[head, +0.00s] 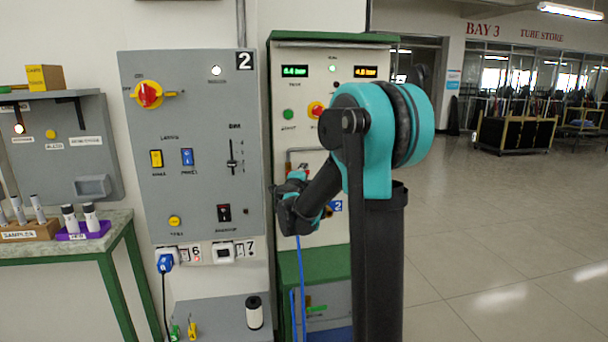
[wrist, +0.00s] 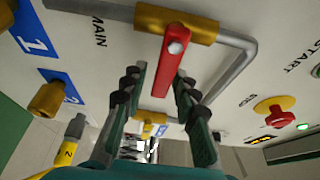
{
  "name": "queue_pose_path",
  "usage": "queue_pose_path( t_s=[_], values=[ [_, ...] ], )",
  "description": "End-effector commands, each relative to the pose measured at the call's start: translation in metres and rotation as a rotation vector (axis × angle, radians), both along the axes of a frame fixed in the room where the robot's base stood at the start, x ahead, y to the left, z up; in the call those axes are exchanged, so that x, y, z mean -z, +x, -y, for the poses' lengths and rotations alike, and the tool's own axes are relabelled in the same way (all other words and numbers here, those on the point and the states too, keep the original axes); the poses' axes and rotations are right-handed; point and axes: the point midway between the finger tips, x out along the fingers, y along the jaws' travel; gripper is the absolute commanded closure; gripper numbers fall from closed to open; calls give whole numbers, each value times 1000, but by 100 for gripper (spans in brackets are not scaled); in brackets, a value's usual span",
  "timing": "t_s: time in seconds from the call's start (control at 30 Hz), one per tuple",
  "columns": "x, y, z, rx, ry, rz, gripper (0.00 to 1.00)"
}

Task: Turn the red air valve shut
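The red air valve handle (wrist: 163,68) is a flat bar bolted to a brass valve body (wrist: 178,20) on a grey pipe. In the wrist view the bar runs down the picture, roughly across the pipe. My gripper (wrist: 160,82) is open, with one dark finger on each side of the handle's lower part. Gaps show between the fingers and the bar, so no grip is seen. In the head view my gripper (head: 291,200) is at the front of the green-framed cabinet (head: 310,220) and hides most of the valve.
Brass port (wrist: 46,98) sits left of the valve, with a yellow-banded hose end (wrist: 68,150) below. A red stop button (wrist: 274,112) is on the right. A grey panel (head: 195,130) stands left of the cabinet. Open floor (head: 500,240) lies right.

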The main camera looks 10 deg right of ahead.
Motion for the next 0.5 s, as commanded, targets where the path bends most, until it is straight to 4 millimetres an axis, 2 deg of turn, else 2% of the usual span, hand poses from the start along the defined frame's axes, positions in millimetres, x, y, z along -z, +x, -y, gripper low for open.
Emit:
queue_pose_path(
  t_s=[0.33, 0.5],
  values=[
    [0, -1, -1, -1, -1, 1, 64],
    [-1, -17, -8, -2, -2, 0, 64]
  ],
)
